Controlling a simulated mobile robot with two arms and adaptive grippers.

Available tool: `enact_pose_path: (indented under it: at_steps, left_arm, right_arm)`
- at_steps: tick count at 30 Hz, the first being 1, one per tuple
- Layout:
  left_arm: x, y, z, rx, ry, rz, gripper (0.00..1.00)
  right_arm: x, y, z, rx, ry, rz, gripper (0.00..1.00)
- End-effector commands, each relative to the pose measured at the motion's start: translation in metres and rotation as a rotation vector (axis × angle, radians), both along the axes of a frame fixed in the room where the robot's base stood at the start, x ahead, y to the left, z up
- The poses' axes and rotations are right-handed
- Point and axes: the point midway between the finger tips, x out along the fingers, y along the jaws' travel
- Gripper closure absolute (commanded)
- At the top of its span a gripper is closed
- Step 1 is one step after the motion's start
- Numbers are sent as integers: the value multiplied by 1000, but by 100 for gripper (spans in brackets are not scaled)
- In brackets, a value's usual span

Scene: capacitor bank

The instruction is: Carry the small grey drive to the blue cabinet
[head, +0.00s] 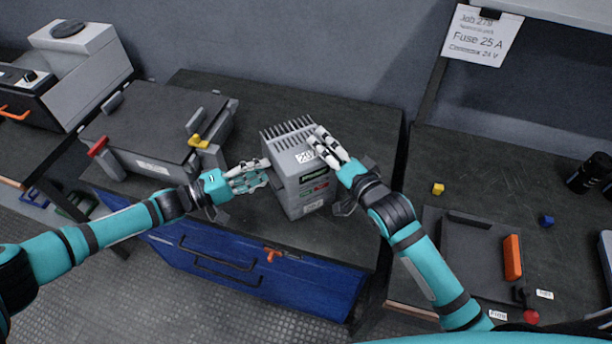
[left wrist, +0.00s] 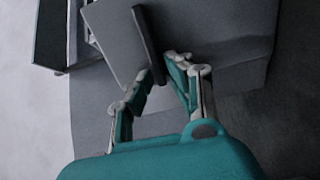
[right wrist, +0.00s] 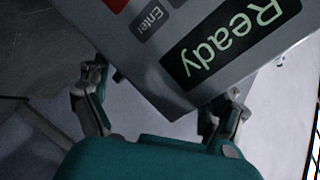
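The small grey drive (head: 300,180) stands upright on the dark bench top, with cooling fins on top and a small screen and buttons on its front. My left gripper (head: 262,172) is at its left side. In the left wrist view a grey bar (left wrist: 146,42) reaches between the close fingertips; I cannot tell whether they grip it. My right gripper (head: 322,145) is at the drive's upper right, fingers apart. In the right wrist view the drive's "Ready" screen (right wrist: 228,45) lies just beyond the spread fingers. The blue cabinet (head: 260,275) is below the bench top.
A grey flat-topped unit (head: 150,125) with red and yellow clamps stands left on the bench. A dark tray (head: 480,250) with an orange part (head: 512,257) lies on the right bench. Yellow (head: 438,188) and blue (head: 546,221) blocks lie nearby. Bench space behind the drive is clear.

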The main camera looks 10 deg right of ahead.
Motion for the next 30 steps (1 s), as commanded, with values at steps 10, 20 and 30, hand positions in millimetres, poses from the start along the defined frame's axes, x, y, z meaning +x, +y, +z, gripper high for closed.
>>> enact_pose_path:
  at_steps: [10, 20, 30]
  left_arm:
    - [-2, 1, 1, -1, 2, -2, 67]
    - [-18, 56, 0, 3, 2, 2, 67]
    - [-35, 108, 1, 0, 1, 0, 67]
  right_arm:
    - [0, 1, 2, 5, -3, 2, 0]
    - [0, 2, 3, 5, -3, 3, 0]
    - [0, 2, 3, 5, -3, 3, 0]
